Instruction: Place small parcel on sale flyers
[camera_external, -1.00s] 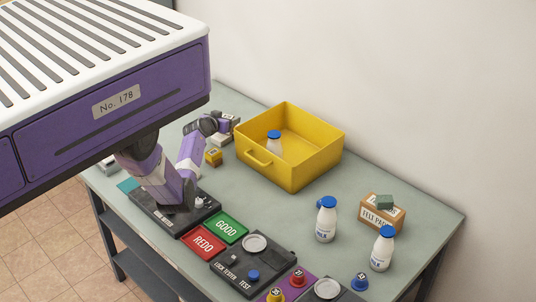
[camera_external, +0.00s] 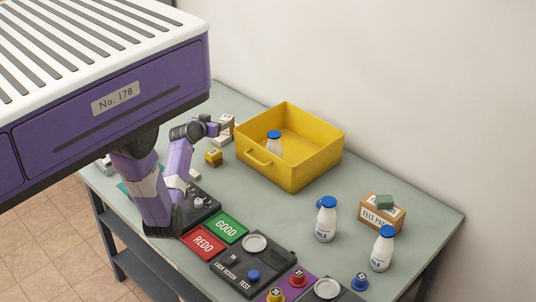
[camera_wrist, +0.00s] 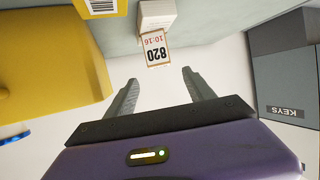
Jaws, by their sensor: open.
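I cannot single out anything marked as a small parcel or as sale flyers. My gripper (camera_external: 214,127) is at the far left of the table, beside the yellow tray (camera_external: 290,181). In the wrist view my gripper's fingers (camera_wrist: 160,88) are spread with nothing between them. Ahead of them is a white block (camera_wrist: 157,10) with a ticket (camera_wrist: 156,50) reading 820 and 10:16 on its front. A white object (camera_external: 228,120) also shows by my gripper in the external view. A small yellow box (camera_external: 213,156) sits just in front of my gripper.
The tray holds a white bottle (camera_external: 274,149). Two more bottles (camera_external: 326,222) (camera_external: 382,252) and a cardboard felt pads box (camera_external: 377,215) stand at right. Green and red GOOD/REDO pads (camera_external: 226,226) lie front left. A grey KEYS box (camera_wrist: 282,75) is right in the wrist view.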

